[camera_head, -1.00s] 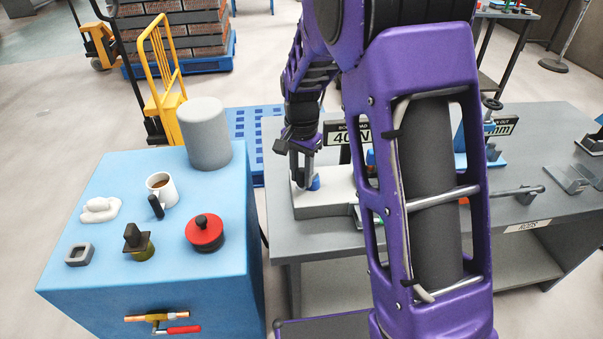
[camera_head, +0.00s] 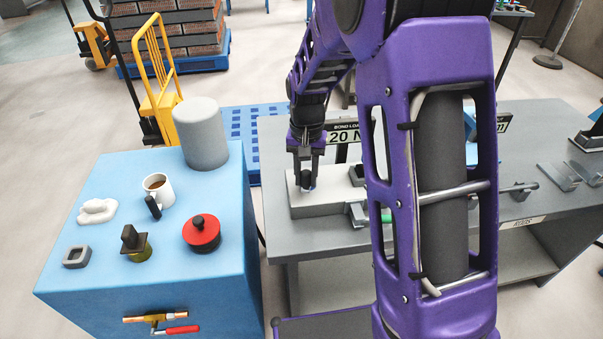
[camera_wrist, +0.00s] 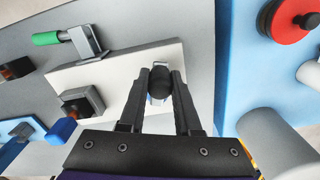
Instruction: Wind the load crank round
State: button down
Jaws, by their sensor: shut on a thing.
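The load crank's dark round knob (camera_wrist: 160,82) sits between my two fingertips in the wrist view. My gripper (camera_head: 306,178) is shut on this knob at the left end of a white block (camera_head: 317,208). The gripper points down, and its fingers hide most of the crank in the head view. In the wrist view my gripper (camera_wrist: 158,85) reaches over the same white block (camera_wrist: 120,72). A sign (camera_head: 344,135) behind the block reads "BOND LOAD" and "20 N"; my arm covers its right part.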

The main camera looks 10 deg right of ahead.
jog(key=shift+s+d+n, duration=0.1)
jog(key=shift+d+n, duration=0.3)
jog(key=shift+n, duration=0.45)
jog(key=shift+d+n, duration=0.35)
jog(key=shift+n, duration=0.5)
jog(key=c, duration=0.6)
grip_release()
jog(key=shift+r, duration=0.15)
notch_tip(320, 180, up, 17)
jog(key=p, duration=0.2)
jog(key=shift+p, duration=0.4)
jog(key=shift+r, duration=0.1)
